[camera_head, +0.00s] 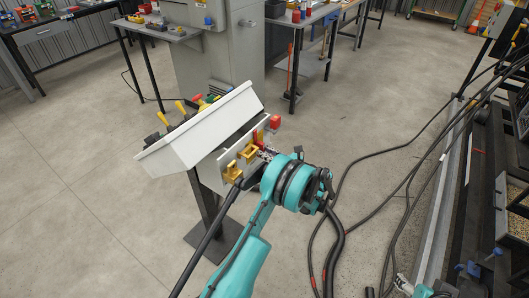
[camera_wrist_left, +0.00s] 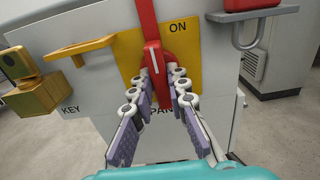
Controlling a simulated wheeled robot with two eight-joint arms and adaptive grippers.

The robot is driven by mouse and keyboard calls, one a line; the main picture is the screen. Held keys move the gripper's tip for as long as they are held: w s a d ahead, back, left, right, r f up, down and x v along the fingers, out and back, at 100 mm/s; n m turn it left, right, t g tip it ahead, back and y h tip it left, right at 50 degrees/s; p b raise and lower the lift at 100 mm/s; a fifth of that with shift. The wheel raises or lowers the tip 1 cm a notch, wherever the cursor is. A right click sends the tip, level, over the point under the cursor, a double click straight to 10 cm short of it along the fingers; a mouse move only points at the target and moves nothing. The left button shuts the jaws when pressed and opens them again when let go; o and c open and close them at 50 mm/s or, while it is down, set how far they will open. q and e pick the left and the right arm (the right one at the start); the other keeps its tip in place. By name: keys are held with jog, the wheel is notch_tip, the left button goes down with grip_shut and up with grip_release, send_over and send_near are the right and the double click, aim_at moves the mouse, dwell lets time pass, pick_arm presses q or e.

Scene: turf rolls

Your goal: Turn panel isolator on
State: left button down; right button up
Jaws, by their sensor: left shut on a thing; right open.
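The panel isolator has a red handle (camera_wrist_left: 152,55) on a yellow plate (camera_wrist_left: 185,48) in the left wrist view. The handle stands upright, and the letters "ON" are to the right of its upper part. My left gripper (camera_wrist_left: 161,78) is shut on the lower part of the red handle, one finger on each side. In the head view its arm reaches the front of the white control desk (camera_head: 200,130), and its wrist hides most of the grip. My right gripper (camera_head: 403,285) is open and empty near the bottom edge, away from the desk.
A yellow key box (camera_wrist_left: 35,95) and yellow bracket (camera_wrist_left: 80,48) stick out left of the isolator. A grey shackle (camera_wrist_left: 248,32) hangs under a red part at right. Black cables (camera_head: 375,155) cross the floor. Workbenches stand behind.

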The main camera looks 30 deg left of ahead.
dwell(0.4)
pick_arm(q)
jog(key=c, duration=1.5)
grip_release()
jog(key=d, duration=0.8)
jog(key=s+d, duration=0.1)
jog(key=d, duration=0.3)
